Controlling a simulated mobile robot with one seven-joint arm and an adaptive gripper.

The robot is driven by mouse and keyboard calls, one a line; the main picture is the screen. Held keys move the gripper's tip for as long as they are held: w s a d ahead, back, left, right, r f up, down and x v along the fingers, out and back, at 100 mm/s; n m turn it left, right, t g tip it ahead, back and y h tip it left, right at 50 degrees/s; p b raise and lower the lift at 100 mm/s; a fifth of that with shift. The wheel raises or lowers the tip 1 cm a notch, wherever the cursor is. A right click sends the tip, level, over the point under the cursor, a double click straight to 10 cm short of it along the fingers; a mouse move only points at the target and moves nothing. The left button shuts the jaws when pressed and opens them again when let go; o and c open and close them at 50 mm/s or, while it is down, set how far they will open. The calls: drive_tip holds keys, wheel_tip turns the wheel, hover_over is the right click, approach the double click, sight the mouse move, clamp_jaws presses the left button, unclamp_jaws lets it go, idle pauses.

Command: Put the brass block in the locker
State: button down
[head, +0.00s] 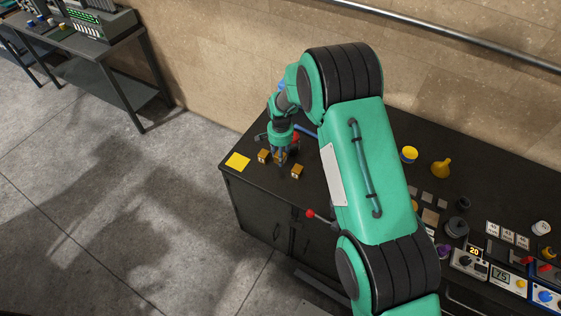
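My gripper (280,158) points down over the left end of the dark bench top (245,148). Its fingers are around or just over a small brown-gold block, mostly hidden by them. Two similar small blocks stand nearby: one to the left (263,156) and one to the right (296,171). Which of these is the brass block I cannot tell at this size. The fingers are too small to show whether they are closed on the middle block. Under the bench top is a dark cabinet front (262,212) with door panels, possibly the locker; its doors look shut.
A red-knobbed lever (311,214) sticks out at the front edge. Yellow funnel (441,168), yellow cup (409,154) and control boxes (468,263) fill the right side. The floor at left is clear. My arm hides the bench middle.

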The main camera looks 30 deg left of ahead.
drive_tip(key=shift+f+p, duration=0.4)
drive_tip(key=shift+f, duration=1.65)
drive_tip(key=shift+f, duration=0.2)
drive_tip(key=c, duration=1.1)
unclamp_jaws()
drive_tip(key=shift+r, duration=0.2)
drive_tip(key=shift+r+b, duration=1.05)
drive_tip(key=shift+r, duration=4.9)
drive_tip(key=shift+r, duration=0.1)
